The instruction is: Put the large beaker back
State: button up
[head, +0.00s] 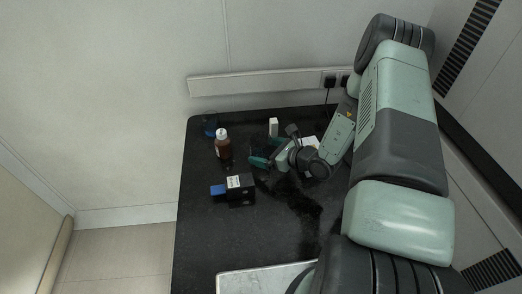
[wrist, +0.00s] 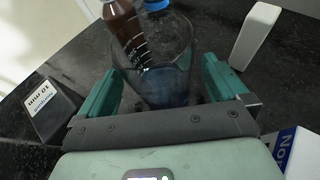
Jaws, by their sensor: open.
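The large beaker (wrist: 160,65) is clear glass with white graduation marks, and its lower part looks bluish. In the wrist view it stands between the two teal fingers of my gripper (wrist: 162,78). The jaws are open, with a finger on either side of the beaker; small gaps seem to show, but contact is hard to judge. In the head view my gripper (head: 263,153) is low over the black table, and the beaker is too faint there to make out clearly.
A brown bottle (head: 222,147) with a white cap stands left of my gripper, with a blue item (head: 210,126) behind it. A white box (head: 273,127) stands behind my gripper. A pale tray (head: 232,281) is at the front; the table's left front is bare.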

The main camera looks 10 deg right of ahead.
jog(key=r, duration=0.7)
jog(key=shift+s+d+r, duration=0.15)
jog(key=shift+s+d, duration=0.05)
